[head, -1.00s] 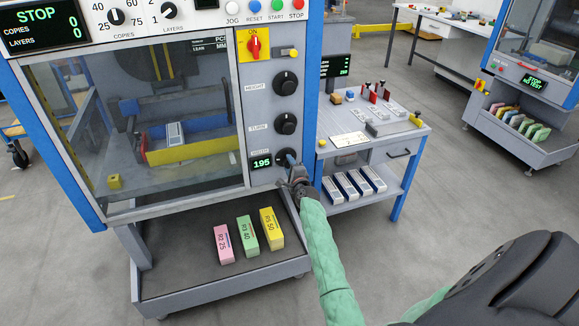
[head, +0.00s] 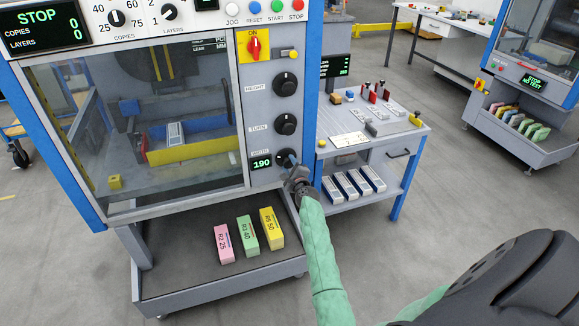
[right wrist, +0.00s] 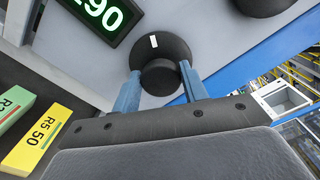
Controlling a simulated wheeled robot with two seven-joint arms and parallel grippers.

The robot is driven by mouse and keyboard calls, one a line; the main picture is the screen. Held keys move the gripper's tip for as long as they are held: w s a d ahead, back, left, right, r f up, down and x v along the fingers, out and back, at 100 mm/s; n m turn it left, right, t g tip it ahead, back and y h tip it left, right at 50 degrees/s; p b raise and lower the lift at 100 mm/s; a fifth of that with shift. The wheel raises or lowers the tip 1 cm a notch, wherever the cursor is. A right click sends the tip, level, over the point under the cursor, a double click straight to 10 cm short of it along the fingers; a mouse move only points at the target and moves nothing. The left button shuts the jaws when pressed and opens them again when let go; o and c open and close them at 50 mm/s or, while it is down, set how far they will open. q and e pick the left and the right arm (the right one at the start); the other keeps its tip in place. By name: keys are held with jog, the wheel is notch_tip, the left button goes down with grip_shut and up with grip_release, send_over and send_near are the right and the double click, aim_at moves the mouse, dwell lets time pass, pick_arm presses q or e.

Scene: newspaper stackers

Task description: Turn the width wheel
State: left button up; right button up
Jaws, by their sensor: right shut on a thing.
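The width wheel (head: 283,157) is the lowest of three black knobs on the machine's right panel. In the head view my gripper and the wheel's lower right overlap. The display beside it (head: 261,164) reads 190. My right gripper (head: 294,165) is at the wheel. In the right wrist view the wheel (right wrist: 164,52) has a white mark near its top, and the two blue fingers of the gripper (right wrist: 160,88) sit on either side of its round hub, shut on it. My left gripper is not in view.
Above are the turn knob (head: 286,123) and the height knob (head: 286,84). A red and yellow switch (head: 254,44) is higher up. A side table (head: 400,140) with tools stands to the right. Pink, green and yellow blocks lie on the lower shelf (head: 180,275).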

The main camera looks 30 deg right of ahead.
jog(key=shift+f, duration=0.2)
jog(key=o, duration=0.8)
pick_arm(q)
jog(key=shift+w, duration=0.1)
pick_arm(e)
jog(key=shift+o, duration=0.7)
jog(key=shift+r, duration=0.1)
jog(key=shift+s+a, duration=0.1)
jog(key=shift+s, duration=0.2)
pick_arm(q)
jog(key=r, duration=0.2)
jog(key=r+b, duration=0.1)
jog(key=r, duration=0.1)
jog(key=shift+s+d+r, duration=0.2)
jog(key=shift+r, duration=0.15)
pick_arm(e)
jog(key=v, duration=0.7)
